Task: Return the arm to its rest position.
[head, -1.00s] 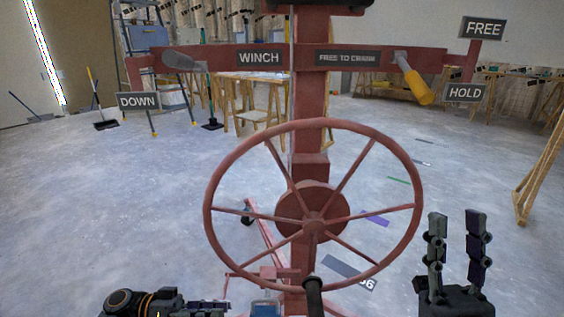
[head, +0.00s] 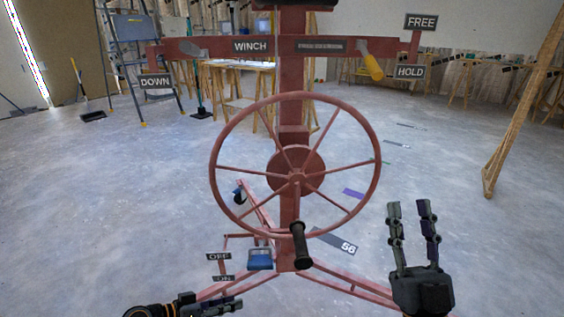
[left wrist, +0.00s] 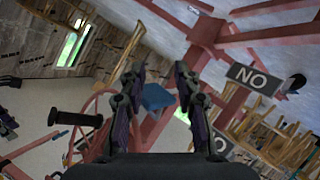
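The red panel lift stands ahead in the head view, with its spoked wheel (head: 296,178) on the mast and a black crank handle (head: 299,245) at the wheel's lower rim. My left gripper (head: 222,305) is low at the bottom left of the head view, away from the wheel. In the left wrist view my left gripper (left wrist: 158,72) has its two fingers apart with nothing between them; the blue box (left wrist: 157,97) shows behind the gap. My right gripper (head: 409,205) points up at the lower right, open and empty, to the right of the wheel and apart from it.
An OFF sign (head: 218,256) and blue box (head: 260,259) are near the lift's base.

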